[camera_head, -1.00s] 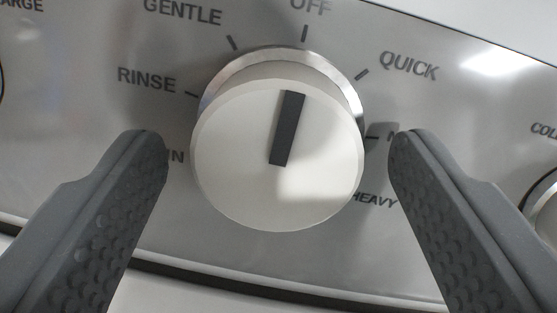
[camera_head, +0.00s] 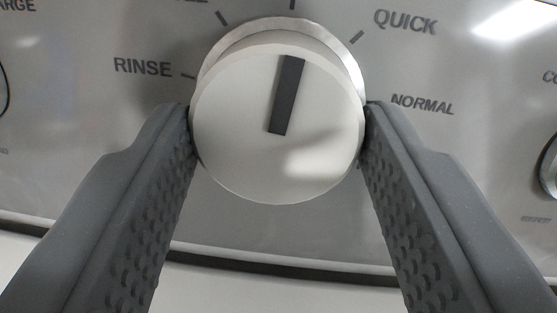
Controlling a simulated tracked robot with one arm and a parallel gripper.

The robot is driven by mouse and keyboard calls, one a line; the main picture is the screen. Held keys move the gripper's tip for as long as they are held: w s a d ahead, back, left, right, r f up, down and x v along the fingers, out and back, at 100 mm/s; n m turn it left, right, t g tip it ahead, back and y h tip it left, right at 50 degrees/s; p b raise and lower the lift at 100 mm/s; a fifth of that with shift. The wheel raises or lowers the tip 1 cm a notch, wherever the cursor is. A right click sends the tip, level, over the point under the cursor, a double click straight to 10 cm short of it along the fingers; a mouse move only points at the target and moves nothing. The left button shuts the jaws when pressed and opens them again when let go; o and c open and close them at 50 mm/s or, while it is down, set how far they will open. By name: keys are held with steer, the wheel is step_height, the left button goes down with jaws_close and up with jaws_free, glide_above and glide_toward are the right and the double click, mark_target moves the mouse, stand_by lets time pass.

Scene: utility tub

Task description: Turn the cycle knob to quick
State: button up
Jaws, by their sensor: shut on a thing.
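The cycle knob (camera_head: 240,130) is a round white dial with a dark pointer bar (camera_head: 287,95) and a silver ring behind it. The bar's upper end leans slightly right of straight up, close to the top tick, whose label is out of the picture. The QUICK label (camera_head: 405,22) and its tick (camera_head: 357,37) are to the upper right of the knob. My gripper (camera_head: 278,125) is shut on the knob, one grey textured finger against its left side and one against its right.
RINSE (camera_head: 142,67) is printed left of the knob and NORMAL (camera_head: 422,104) right of it. Part of another knob (camera_head: 549,170) shows at the right edge, clear of my right finger. The grey panel ends below at a dark edge above a white surface.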

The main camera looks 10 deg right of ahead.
steer(key=m, duration=0.3)
steer(key=shift+a+h, duration=0.1)
steer(key=shift+h, duration=0.2)
steer(key=shift+m+h+b, duration=0.3)
steer(key=shift+m, duration=1.8)
steer(key=o, duration=1)
steer(key=shift+s+a+r, duration=0.1)
steer(key=shift+s+r, duration=0.15)
steer(key=shift+s, duration=0.15)
steer(key=v, duration=1.2)
steer(key=shift+s+b, duration=0.4)
